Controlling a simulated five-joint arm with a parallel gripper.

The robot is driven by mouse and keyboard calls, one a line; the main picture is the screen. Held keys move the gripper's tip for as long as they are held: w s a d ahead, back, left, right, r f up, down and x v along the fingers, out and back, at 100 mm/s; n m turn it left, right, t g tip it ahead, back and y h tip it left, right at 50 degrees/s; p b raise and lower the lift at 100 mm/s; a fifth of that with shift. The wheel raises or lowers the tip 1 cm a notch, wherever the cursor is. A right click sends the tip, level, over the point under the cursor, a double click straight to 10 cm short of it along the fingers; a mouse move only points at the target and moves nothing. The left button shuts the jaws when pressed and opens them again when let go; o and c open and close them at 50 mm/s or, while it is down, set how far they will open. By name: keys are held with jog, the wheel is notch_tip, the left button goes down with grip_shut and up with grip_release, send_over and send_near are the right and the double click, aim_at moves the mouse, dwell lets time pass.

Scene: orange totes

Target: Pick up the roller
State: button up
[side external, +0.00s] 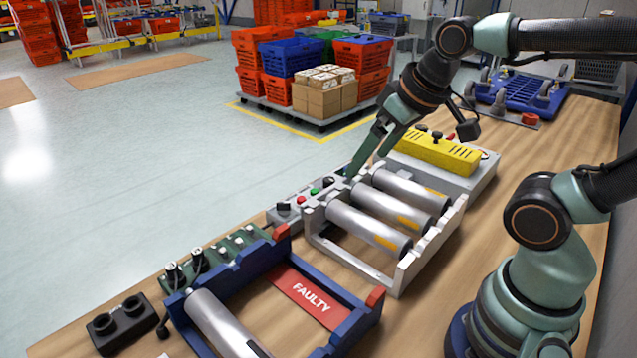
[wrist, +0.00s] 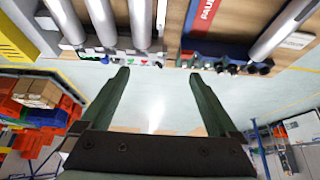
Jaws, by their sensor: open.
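Three silver rollers lie side by side in a white rack: a near one (side external: 368,229), a middle one (side external: 394,208) and a far one (side external: 410,190). Another roller (side external: 222,325) lies in a blue rack (side external: 345,323) with a red "FAULTY" label; it also shows in the wrist view (wrist: 282,28). My gripper (side external: 368,164) is open and empty, above the far-left end of the white rack (side external: 385,280). In the wrist view, my gripper's fingers (wrist: 158,75) are spread wide over floor beyond the table edge, with nothing between them. The rollers appear at the top.
A grey control box (side external: 290,208) with buttons adjoins the white rack. A yellow-topped unit (side external: 437,153) stands behind it. A black two-hole block (side external: 122,322) sits at the front left. A blue wheeled frame (side external: 520,92) is at the back. Bare wood lies right of the racks.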

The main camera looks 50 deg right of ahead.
jog(key=g, duration=0.6)
send_near(367, 219)
notch_tip(367, 219, down, 11)
jog(key=shift+s+f, duration=0.1)
jog(key=shift+s, duration=0.05)
dwell(0.4)
jog(key=shift+c, duration=0.3)
grip_shut()
